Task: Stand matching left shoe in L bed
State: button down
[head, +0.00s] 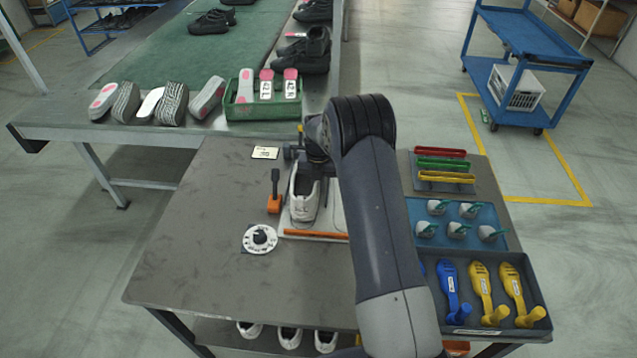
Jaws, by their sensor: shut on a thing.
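A white shoe (304,204) with a dark opening is at the fixture board (287,230) near the middle of the table. An orange bar (315,235) runs along the board's front edge. My gripper (316,165) is at the far end of the shoe and is shut on it. Its fingertips are mostly hidden by the wrist and arm. Whether the shoe's sole touches the bed is hard to tell. The right part of the board is hidden behind my arm. Several white shoes (289,337) stand on the shelf under the table.
An orange clamp (274,192) and a round dial (260,239) are left of the board. A grey tray (535,320) of blue and yellow tools and a blue mat (478,215) lie right. A green crate (262,111) is on the conveyor behind. The table's left is clear.

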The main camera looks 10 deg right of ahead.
jog(key=c, duration=1.5)
grip_release()
jog(key=shift+f, duration=0.1)
jog(key=shift+r+p, duration=2.4)
jog(key=shift+r, duration=2.65)
notch_tip(320, 180, down, 9)
jog(key=b, duration=0.4)
